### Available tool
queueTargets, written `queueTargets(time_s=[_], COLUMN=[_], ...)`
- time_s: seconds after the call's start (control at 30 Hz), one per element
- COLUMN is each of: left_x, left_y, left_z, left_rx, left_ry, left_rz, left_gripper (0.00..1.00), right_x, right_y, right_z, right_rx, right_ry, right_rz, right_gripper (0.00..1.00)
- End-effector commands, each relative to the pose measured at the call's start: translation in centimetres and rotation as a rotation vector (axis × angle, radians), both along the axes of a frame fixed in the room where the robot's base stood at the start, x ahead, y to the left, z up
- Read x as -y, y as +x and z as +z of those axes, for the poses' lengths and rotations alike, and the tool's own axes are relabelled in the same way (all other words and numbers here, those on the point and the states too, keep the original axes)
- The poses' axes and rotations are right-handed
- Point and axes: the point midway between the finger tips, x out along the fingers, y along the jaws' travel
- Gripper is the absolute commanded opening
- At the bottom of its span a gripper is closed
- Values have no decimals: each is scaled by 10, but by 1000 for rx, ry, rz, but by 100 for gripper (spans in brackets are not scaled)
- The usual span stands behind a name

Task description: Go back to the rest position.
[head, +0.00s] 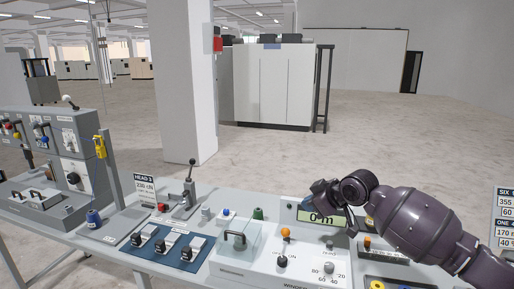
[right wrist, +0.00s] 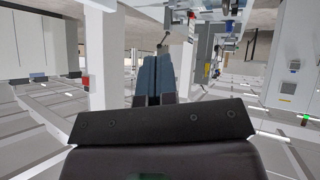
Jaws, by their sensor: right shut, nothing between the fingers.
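My right arm comes in from the right in the head view, over the right part of the control desk (head: 215,266). My right gripper (head: 316,197) is at the end of it, above the back of the desk, close in the picture to a display reading "0 m" (head: 307,217) and partly covering it. In the right wrist view the two fingers of the gripper (right wrist: 153,75) are together, with nothing seen between them. No contact with the desk shows. My left gripper is not in view.
On the desk are a lever (head: 191,180), a blue switch panel (head: 168,248), a clear cover (head: 234,243), an orange-topped lever (head: 285,233) and a dial (head: 328,268). A grey console (head: 65,150) stands at left, a white pillar (head: 186,80) and a cabinet (head: 270,85) behind.

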Motion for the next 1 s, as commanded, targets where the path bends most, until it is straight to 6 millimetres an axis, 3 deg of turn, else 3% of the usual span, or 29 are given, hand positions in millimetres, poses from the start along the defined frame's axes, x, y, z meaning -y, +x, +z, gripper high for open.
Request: queueTargets(time_s=[0.13, 0.37, 0.67, 1.0], left_x=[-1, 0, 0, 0], left_y=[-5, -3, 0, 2], left_z=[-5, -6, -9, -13], left_rx=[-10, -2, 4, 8], left_ry=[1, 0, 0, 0], left_rz=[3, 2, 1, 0], left_gripper=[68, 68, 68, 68], right_x=[-13, -10, 22, 75], right_y=[-11, -44, -105, -195], right_z=[-15, -49, -105, -184], right_rx=[148, 313, 418, 415], right_ry=[92, 223, 309, 285], right_rz=[-61, -168, -329, -537], right_gripper=[0, 0, 0, 0])
